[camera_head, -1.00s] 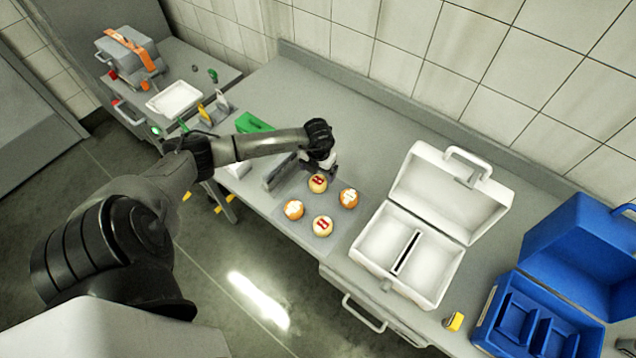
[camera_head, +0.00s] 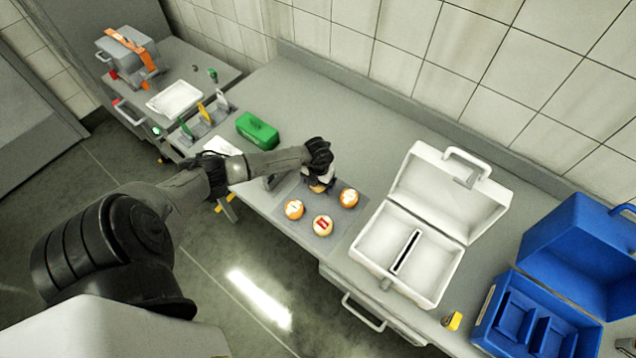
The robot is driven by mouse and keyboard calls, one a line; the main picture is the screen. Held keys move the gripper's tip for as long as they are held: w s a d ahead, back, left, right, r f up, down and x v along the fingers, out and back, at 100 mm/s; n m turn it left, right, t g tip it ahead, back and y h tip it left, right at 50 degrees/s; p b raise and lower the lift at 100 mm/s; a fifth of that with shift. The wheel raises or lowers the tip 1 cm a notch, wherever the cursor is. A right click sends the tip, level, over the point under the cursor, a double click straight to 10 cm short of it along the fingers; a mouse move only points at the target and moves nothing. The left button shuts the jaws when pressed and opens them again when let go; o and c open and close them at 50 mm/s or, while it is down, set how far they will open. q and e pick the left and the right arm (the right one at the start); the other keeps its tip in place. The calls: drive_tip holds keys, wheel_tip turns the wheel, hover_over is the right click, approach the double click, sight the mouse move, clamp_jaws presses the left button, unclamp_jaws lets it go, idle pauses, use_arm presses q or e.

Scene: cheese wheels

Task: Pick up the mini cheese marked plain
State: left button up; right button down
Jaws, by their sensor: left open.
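Several mini cheeses sit on a grey mat (camera_head: 312,248) on the counter. The far one (camera_head: 318,188) is mostly hidden under my left gripper; only its lower edge shows. A pale one with a red mark (camera_head: 322,226) is at the front. Orange ones with pale marks sit at the left (camera_head: 293,209) and right (camera_head: 348,198). The marks are too small to read, so I cannot tell which is plain. My left gripper (camera_head: 320,181) is open, pointing down over the far cheese; its fingertips are hard to make out. My right gripper is not in view.
An open white case (camera_head: 378,285) with a divider stands right of the mat. An open blue case (camera_head: 490,333) and a small yellow item (camera_head: 453,320) are farther right. A green box (camera_head: 257,131) and a white tray (camera_head: 174,100) are at the left. The counter behind is clear.

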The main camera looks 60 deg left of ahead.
use_arm(q)
drive_tip(key=c, duration=1)
drive_tip(key=shift+c, duration=0.2)
